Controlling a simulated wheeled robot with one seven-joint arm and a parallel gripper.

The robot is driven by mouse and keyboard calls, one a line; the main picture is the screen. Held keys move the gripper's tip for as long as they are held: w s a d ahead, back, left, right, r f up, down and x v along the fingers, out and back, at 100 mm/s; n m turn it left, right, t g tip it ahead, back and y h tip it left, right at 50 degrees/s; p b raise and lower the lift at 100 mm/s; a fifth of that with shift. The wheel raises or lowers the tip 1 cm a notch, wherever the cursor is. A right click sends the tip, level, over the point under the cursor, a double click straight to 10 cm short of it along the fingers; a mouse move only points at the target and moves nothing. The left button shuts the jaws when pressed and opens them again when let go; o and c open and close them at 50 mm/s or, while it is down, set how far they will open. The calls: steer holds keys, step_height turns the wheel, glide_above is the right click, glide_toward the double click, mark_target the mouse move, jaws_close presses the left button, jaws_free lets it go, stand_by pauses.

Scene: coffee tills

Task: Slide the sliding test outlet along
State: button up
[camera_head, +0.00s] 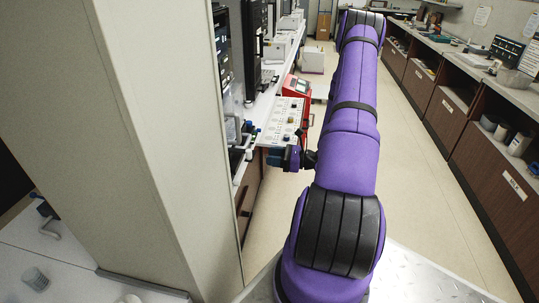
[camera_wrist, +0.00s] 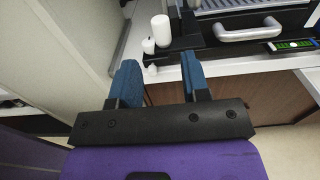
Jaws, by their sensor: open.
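My gripper (camera_wrist: 158,68) is open and empty in the wrist view, its two blue fingers pointing towards a white counter edge. Beyond the fingers are a white cylinder (camera_wrist: 161,29) and a smaller white piece (camera_wrist: 148,46). A silver bar handle (camera_wrist: 248,33) is to the right of the fingers, apart from them. A pale panel with several small sockets or knobs (camera_head: 280,122) lies at that counter's edge. I cannot tell for sure which part is the sliding test outlet.
A red device (camera_head: 296,87) stands behind the panel. A large pale pillar (camera_head: 150,130) is close on the left. A phone-like device with a green screen (camera_wrist: 291,45) lies right of the handle. The aisle floor (camera_head: 420,160) is clear; wooden cabinets (camera_head: 485,150) line the right.

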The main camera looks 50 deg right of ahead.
mark_target(252, 159)
steer(key=x, duration=0.8)
steer(key=shift+f, duration=0.1)
steer(key=shift+d, duration=0.1)
steer(key=c, duration=0.7)
